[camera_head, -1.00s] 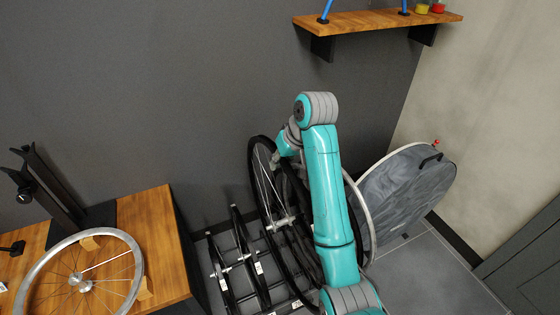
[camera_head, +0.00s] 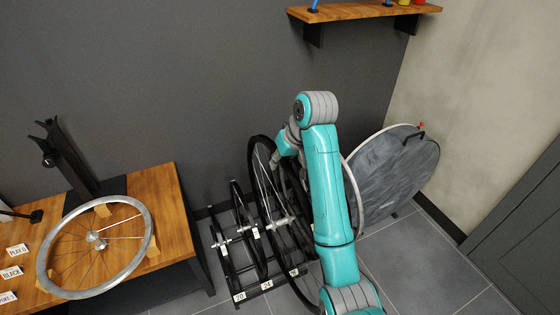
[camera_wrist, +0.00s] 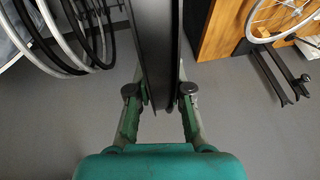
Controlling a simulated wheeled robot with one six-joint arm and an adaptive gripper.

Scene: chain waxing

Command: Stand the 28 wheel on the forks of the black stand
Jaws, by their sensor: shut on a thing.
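My gripper (camera_head: 276,160) is shut on the rim of a black-rimmed wheel (camera_head: 254,172). In the wrist view the black rim (camera_wrist: 157,40) runs between my two fingers (camera_wrist: 160,95). The wheel hangs upright, its hub and spokes showing left of my arm, above or in front of the floor rack; I cannot read a size on it. The black stand (camera_head: 68,160) rises from the wooden bench at left, with two short prongs at its top. In the wrist view its black prongs (camera_wrist: 272,75) show at upper right.
A silver-rimmed wheel (camera_head: 147,222) lies on the bench (camera_head: 158,190) beside the stand, with small label cards at left. A black floor rack (camera_head: 228,262) with number tags stands below. Several other rims and a grey disc (camera_head: 398,175) are at right. Grey floor is open at lower right.

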